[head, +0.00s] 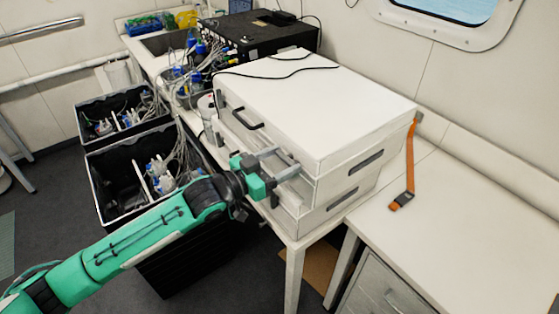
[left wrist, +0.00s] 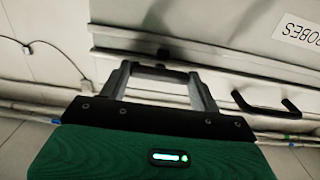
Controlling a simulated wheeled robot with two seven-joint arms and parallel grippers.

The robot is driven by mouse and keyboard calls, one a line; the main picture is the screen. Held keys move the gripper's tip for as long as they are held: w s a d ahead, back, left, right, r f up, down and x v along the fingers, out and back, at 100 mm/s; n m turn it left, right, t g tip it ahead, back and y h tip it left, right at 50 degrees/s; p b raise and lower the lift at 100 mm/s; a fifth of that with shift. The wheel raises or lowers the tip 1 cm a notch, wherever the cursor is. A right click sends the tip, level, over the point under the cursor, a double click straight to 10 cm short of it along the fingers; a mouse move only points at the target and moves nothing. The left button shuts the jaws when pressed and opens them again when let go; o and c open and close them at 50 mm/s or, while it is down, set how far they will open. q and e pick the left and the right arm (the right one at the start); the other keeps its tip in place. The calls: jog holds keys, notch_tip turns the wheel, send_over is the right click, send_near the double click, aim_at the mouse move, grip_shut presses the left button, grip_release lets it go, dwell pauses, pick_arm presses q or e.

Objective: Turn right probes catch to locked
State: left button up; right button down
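The white probes box (head: 318,100) stands on the table and has a black handle (head: 240,117) on its front. The left wrist view shows part of its label (left wrist: 297,31), reading "ROBES", and the handle (left wrist: 266,103) to the right of my fingers. A small dark piece, possibly the right catch (left wrist: 163,54), sits at the box's rail just beyond my fingertips. My left gripper (head: 279,162) is at the right part of the box front, its fingers spread apart. They also show in the left wrist view (left wrist: 160,76). I cannot tell whether they touch the catch. The catch is not clear in the head view. My right gripper is out of view.
Another white case (head: 325,212) lies under the probes box. Black crates (head: 112,210) with bottles and tubing stand on the floor at left. A black device (head: 250,35) is behind.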

pick_arm(q)
jog(key=c, duration=0.4)
jog(key=m+b, duration=0.1)
jog(key=m, duration=0.2)
jog(key=shift+m, duration=0.4)
jog(key=m+b, duration=0.1)
jog(key=m, duration=0.3)
jog(key=shift+m, duration=0.3)
jog(key=m, duration=0.4)
jog(key=shift+f+m, duration=0.1)
jog(key=shift+m, duration=2.7)
